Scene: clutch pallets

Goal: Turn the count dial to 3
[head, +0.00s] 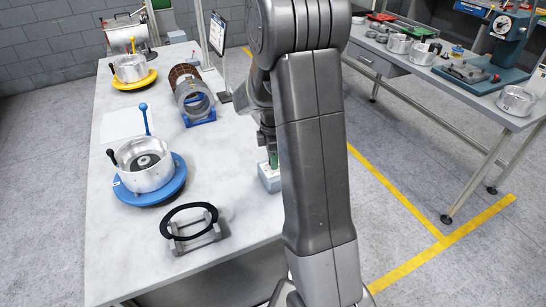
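My arm hangs down through the middle of the head view and hides much of the table's right edge. My gripper (270,158) points down at the right side of the white table, over a small pale grey box (269,181). A bit of green shows between the gripper and the top of the box. The box may carry the count dial, but no dial face or number can be made out. I cannot tell whether the fingers touch anything or how far apart they are.
On the white table (240,200) stand a silver pot on a blue round base (178,186), a black ring on a grey stand (188,221), a cylinder on a blue cradle (194,98) and a pot on a yellow base (148,78). A second bench (455,95) stands right.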

